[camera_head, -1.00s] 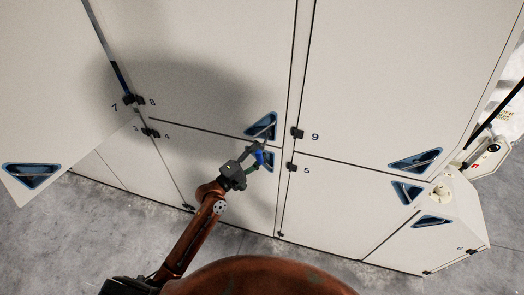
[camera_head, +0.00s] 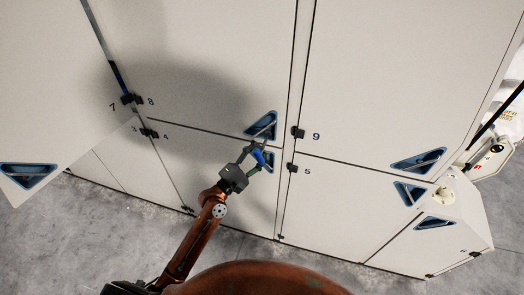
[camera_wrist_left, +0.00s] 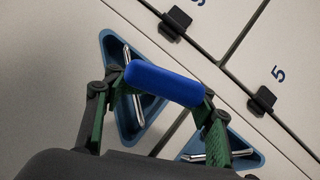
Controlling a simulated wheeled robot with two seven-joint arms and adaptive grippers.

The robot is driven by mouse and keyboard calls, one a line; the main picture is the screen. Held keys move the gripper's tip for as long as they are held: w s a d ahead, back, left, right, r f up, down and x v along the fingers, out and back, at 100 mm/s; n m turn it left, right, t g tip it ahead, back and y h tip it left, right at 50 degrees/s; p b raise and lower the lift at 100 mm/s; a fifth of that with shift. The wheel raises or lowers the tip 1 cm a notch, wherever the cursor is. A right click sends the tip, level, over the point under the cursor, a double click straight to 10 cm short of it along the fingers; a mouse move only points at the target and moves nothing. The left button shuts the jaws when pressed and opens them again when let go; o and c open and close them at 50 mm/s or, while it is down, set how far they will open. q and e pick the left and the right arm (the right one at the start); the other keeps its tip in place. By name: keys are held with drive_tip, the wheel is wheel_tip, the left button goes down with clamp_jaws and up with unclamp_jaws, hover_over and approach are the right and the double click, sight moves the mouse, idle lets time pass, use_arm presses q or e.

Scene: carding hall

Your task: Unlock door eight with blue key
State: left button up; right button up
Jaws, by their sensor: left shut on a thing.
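The blue key (camera_head: 258,156) is held between the fingers of my left gripper (camera_head: 254,158). In the left wrist view the key (camera_wrist_left: 165,83) shows as a rounded blue bar across both fingertips (camera_wrist_left: 162,86). Door eight (camera_head: 205,75) is the closed pale upper panel, with its number at its left hinge. Its blue triangular handle recess (camera_head: 263,122) lies just above the key in the head view. In the wrist view this recess (camera_wrist_left: 128,110) is partly behind the key. I cannot tell whether the key touches the door. My right gripper is not in view.
Door four's recess (camera_head: 268,165) is just below, partly covered by my gripper. Doors nine (camera_head: 390,80) and five (camera_head: 335,205) are to the right, with black hinges beside the seam. Door seven (camera_head: 45,85) projects at the left. Grey floor (camera_head: 85,250) is open at lower left.

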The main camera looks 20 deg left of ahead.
sight(259, 160)
use_arm(q)
drive_tip(key=shift+r, duration=0.1)
drive_tip(key=shift+m+g+p, duration=0.8)
drive_tip(key=shift+m+p, duration=0.7)
drive_tip(key=shift+p, duration=0.65)
drive_tip(key=shift+s+a+p, duration=0.1)
drive_tip(key=shift+s+p, duration=0.45)
drive_tip(key=shift+s, duration=3.95)
